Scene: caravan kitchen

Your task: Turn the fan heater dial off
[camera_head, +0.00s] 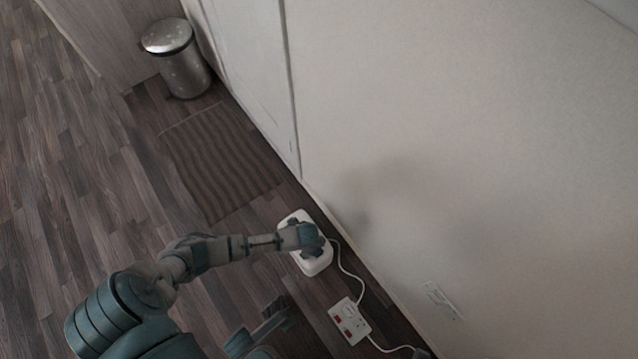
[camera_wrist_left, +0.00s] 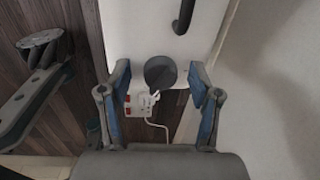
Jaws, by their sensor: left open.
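The fan heater (camera_head: 318,265) is a white box on the floor beside the wall, partly hidden under my left gripper (camera_head: 308,236) in the head view. In the left wrist view its white top (camera_wrist_left: 135,30) fills the upper middle. The dark round dial (camera_wrist_left: 160,73) sits near its lower edge. My left gripper (camera_wrist_left: 158,76) is open, with one blue-padded finger on each side of the dial. Gaps show between the fingers and the dial. A dark curved handle-like part (camera_wrist_left: 184,15) is above the dial.
A white power strip (camera_head: 350,321) with red switches lies near the heater, with a white cable (camera_head: 347,262) beside the wall. A ribbed mat (camera_head: 220,160) and a metal bin (camera_head: 178,60) are farther back. A wall socket (camera_head: 440,298) is at right. Floor at left is clear.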

